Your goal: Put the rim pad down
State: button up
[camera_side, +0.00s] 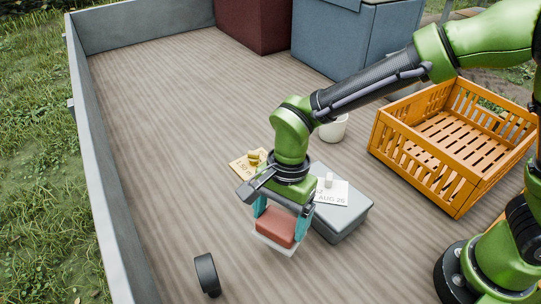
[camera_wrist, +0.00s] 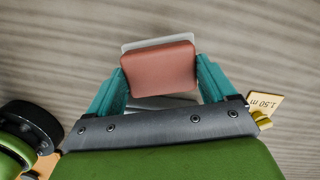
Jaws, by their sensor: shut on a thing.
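The rim pad (camera_side: 275,229), a reddish-brown block with a pale plate along one side, is between the teal fingers of my gripper (camera_side: 281,222). In the wrist view the rim pad (camera_wrist: 158,70) fills the space between both fingertips of my gripper (camera_wrist: 160,78), and the pale plate shows beyond its far edge. My gripper is shut on it and points down over the wooden bed (camera_side: 180,150). I cannot tell whether the pad touches the boards. Its underside is hidden.
A grey box (camera_side: 343,223) with an "AUG 26" card stands close right of my gripper. A yellow card (camera_side: 240,168) lies behind it. A black roll (camera_side: 207,274) is front left, a white cup (camera_side: 334,129) behind, an orange crate (camera_side: 450,190) right. The left boards are clear.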

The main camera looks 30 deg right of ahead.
jog(key=w+a, duration=0.3)
jog(key=w, duration=0.1)
jog(key=w+a+f, duration=0.1)
jog(key=w+a, duration=0.6)
jog(key=w, duration=0.1)
jog(key=shift+a+f, duration=0.25)
jog(key=shift+f, duration=1.8)
jog(key=shift+f, duration=0.15)
jog(key=o, duration=0.9)
